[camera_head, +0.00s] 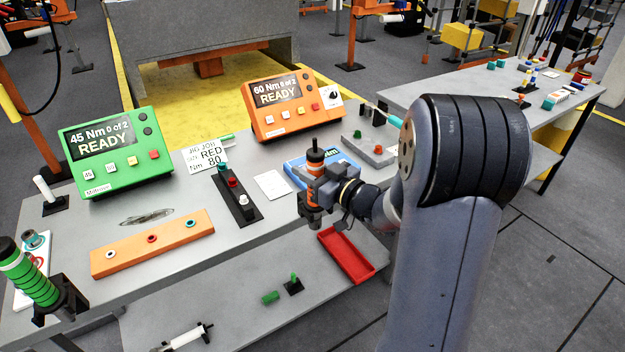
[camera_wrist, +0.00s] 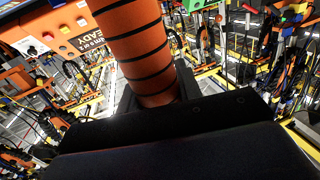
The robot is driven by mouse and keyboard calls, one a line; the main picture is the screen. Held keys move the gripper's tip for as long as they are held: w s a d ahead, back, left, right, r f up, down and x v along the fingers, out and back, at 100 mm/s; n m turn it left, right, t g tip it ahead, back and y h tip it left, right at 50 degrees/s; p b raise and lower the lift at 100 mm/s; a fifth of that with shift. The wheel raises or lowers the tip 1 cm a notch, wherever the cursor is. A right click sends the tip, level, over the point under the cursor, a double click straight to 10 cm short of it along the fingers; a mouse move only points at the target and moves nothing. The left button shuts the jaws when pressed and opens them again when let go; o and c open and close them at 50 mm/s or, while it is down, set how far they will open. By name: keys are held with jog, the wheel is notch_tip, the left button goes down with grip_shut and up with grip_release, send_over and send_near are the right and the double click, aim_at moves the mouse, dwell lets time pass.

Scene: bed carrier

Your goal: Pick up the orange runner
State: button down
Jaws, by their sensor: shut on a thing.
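The orange runner (camera_head: 314,160) is an orange cylinder with dark bands and a dark top. It is upright in my gripper (camera_head: 318,188), above the right part of the grey bench. In the wrist view the orange runner (camera_wrist: 143,45) fills the upper middle, between the dark jaws of my gripper (camera_wrist: 160,92). My gripper is shut on it. Its lower end is partly hidden by the gripper in the head view, and I cannot tell whether it touches anything below.
The grey bench (camera_head: 110,292) holds an orange control box (camera_head: 290,103), a green control box (camera_head: 115,150), an orange strip (camera_head: 150,243) and a green runner (camera_head: 28,277). A red tray (camera_head: 345,257) lies below my gripper. A second table (camera_head: 450,90) stands at right.

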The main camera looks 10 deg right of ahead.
notch_tip(320, 180, up, 10)
jog(key=p, duration=0.1)
jog(key=shift+r, duration=0.15)
dwell(0.9)
